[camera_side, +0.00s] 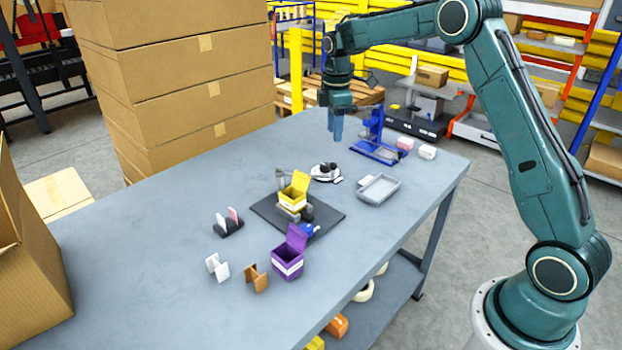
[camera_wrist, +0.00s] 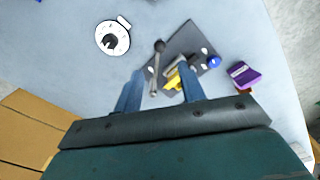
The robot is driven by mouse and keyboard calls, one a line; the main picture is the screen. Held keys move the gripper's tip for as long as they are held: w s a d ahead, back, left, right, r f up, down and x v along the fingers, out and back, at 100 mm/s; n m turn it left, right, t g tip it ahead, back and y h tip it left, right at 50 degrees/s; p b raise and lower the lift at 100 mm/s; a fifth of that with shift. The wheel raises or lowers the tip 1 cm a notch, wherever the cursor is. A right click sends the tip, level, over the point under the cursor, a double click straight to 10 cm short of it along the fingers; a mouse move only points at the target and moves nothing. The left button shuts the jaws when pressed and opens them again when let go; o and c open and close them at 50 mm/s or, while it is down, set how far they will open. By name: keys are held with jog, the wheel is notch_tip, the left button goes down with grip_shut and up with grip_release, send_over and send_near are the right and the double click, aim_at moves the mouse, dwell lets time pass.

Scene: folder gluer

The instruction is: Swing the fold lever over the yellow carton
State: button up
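The yellow carton (camera_side: 291,197) stands with its lid flap up on a dark base plate (camera_side: 327,216) in the middle of the table. In the wrist view the carton (camera_wrist: 173,82) is partly hidden by other parts. The fold lever, a grey rod with a dark round knob, shows beside the carton in the wrist view (camera_wrist: 155,72); in the side view it is small and hard to make out. My gripper (camera_side: 335,136) is above the table's far part, beyond the carton and apart from it. In the wrist view its two blue fingers (camera_wrist: 160,71) are spread and hold nothing.
A purple carton (camera_side: 288,262) stands in front of the plate. A blue knob (camera_side: 308,230) is at the plate's edge. A white round device (camera_side: 325,172), a grey tray (camera_side: 378,189) and a blue stand (camera_side: 375,140) are behind and right.

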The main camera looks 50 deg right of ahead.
aim_at(333, 167)
jog(key=shift+f, duration=6.55)
grip_shut()
